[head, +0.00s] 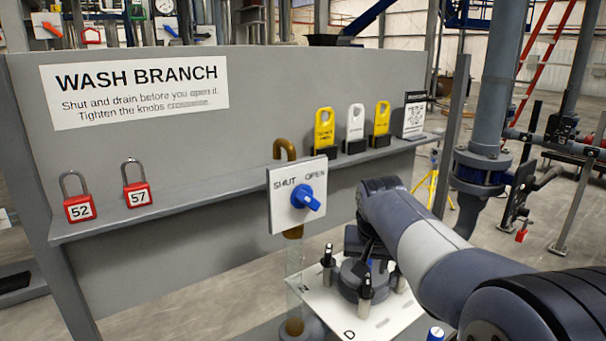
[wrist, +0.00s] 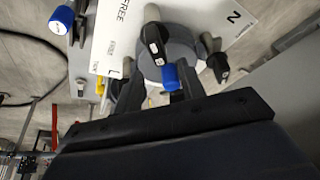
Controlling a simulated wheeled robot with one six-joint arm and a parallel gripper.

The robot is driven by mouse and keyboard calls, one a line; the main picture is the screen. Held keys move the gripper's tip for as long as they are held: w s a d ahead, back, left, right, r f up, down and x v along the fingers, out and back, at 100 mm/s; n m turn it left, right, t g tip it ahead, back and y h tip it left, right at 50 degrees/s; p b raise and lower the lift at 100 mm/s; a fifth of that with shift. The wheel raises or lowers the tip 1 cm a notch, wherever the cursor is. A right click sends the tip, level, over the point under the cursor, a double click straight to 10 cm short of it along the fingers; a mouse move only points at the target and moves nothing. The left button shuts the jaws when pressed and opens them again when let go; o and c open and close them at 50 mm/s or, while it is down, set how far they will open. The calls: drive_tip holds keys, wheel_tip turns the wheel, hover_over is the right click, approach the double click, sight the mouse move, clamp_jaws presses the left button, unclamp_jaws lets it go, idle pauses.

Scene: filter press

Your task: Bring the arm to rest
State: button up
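My arm (head: 430,245) reaches in from the lower right of the head view, with its wrist bent downward. My gripper (head: 366,250) hangs over the round grey lid with black knobs (head: 352,283), partly hidden by the wrist. In the wrist view my gripper's two dark fingers (wrist: 160,88) stand apart, and I see nothing held between them. A blue piece (wrist: 170,76) shows close by the right finger; I cannot tell whether they touch. Black-tipped knobs (wrist: 155,42) stand around the lid.
A white plate (head: 380,318) with letters surrounds the lid. The SHUT/OPEN panel with a blue handle (head: 305,198) stands just left of my wrist. Behind is a grey wall shelf (head: 240,180) with red padlocks 52 (head: 79,208) and 57 (head: 137,195) and several tags. A blue-topped post (head: 436,334) stands near my forearm.

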sight(368, 274)
drive_tip(key=x, duration=0.5)
drive_tip(key=shift+f, duration=0.2)
drive_tip(key=shift+r, duration=0.1)
